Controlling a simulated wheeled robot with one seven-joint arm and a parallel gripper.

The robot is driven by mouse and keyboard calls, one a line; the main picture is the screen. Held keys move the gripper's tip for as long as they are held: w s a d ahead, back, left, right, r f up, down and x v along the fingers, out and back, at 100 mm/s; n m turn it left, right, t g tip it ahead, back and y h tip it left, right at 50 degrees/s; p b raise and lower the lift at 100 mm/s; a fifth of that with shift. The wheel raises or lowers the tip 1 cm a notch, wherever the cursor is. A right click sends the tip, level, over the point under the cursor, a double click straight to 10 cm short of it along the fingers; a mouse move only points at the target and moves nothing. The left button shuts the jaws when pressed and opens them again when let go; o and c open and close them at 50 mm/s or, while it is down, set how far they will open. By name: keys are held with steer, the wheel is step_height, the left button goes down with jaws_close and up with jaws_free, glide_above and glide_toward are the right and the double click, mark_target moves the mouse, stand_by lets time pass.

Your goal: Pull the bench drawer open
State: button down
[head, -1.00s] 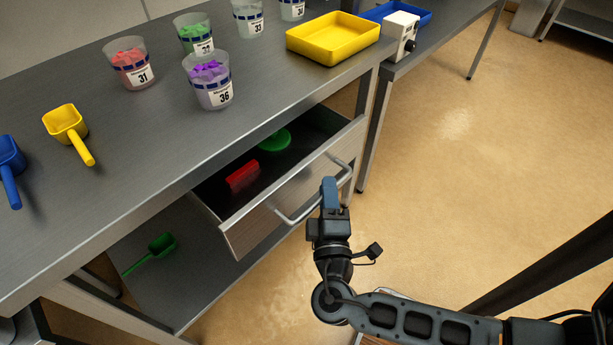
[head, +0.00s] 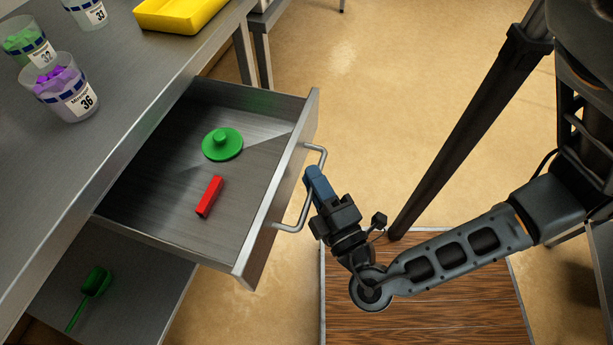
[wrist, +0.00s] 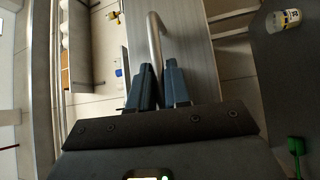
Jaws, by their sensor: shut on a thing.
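The bench drawer (head: 262,235) stands well out from under the steel bench top, so its inside shows in the head view. A green lidded disc (head: 222,144) and a red block (head: 209,197) lie on its floor. A bent metal bar handle (head: 292,226) is on its front. My gripper (head: 313,177) is at the handle, its blue fingers shut on the bar. In the wrist view the handle (wrist: 154,42) runs between the two fingers (wrist: 159,84). The fingertips' exact contact is partly hidden in the head view.
The steel bench top (head: 130,110) holds cups of coloured pieces, such as a purple one (head: 66,88), and a yellow tray (head: 178,12). A green scoop (head: 90,295) lies on the lower shelf.

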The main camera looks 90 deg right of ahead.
steer(key=c, duration=1.2)
jaws_free()
steer(key=shift+a, duration=0.1)
steer(key=v, duration=0.7)
steer(key=shift+s+a+b, duration=0.25)
steer(key=shift+a+b, duration=0.05)
steer(key=shift+b, duration=0.1)
